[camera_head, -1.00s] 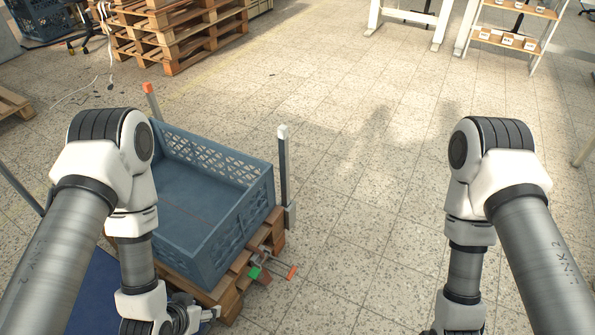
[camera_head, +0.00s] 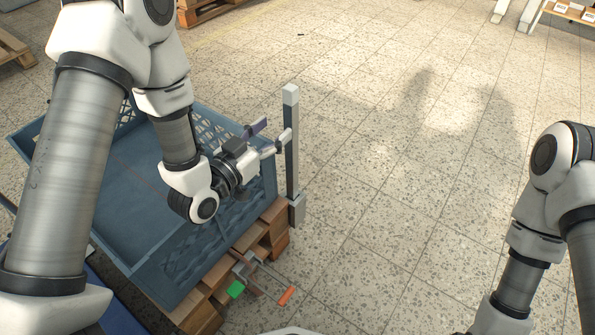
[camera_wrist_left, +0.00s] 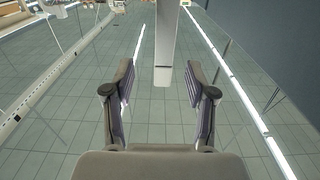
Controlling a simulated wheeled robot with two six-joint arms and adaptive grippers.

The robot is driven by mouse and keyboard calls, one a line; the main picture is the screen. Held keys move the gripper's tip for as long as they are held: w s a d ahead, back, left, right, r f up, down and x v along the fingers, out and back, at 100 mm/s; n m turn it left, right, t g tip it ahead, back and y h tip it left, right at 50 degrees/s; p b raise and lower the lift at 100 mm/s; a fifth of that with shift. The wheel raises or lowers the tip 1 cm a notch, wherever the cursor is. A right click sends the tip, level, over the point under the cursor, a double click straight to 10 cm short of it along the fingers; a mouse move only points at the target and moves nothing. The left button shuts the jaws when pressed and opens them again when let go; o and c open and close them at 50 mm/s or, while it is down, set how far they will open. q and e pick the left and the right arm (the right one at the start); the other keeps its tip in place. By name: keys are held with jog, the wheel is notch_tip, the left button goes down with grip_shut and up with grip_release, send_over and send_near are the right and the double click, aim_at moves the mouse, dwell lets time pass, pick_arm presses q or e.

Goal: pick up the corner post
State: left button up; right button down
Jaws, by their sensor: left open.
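The corner post (camera_head: 291,150) stands upright at the right corner of the blue crate, dark grey with a pale top and a pale foot. My left gripper (camera_head: 269,136) is open and empty over the crate's right edge, its fingers pointing at the post's upper part. In the left wrist view, a pale post-like piece (camera_wrist_left: 166,45) shows ahead, its end in line with the gap between the open fingers (camera_wrist_left: 159,80). I cannot tell whether the fingers touch it. The right arm shows at the lower right, but its gripper is out of frame.
The blue crate (camera_head: 112,182) sits on a wooden pallet (camera_head: 275,228), partly hidden by my left arm. A clamp with a green part (camera_head: 236,289) and an orange handle (camera_head: 286,296) sticks out at the pallet's front. The tiled floor (camera_head: 390,180) right of the post is clear.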

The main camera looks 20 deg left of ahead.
aim_at(287, 112)
pick_arm(q)
jog(key=b+x, duration=0.1)
jog(key=x, duration=0.2)
jog(key=b+x, duration=0.2)
jog(key=x, duration=0.2)
jog(key=shift+w+a+r, duration=0.1)
jog(key=shift+w+a, duration=0.05)
jog(key=shift+w, duration=0.25)
jog(key=shift+w+r, duration=0.1)
jog(key=shift+w, duration=0.05)
jog(key=shift+c, duration=0.3)
jog(key=shift+r, duration=0.1)
grip_shut()
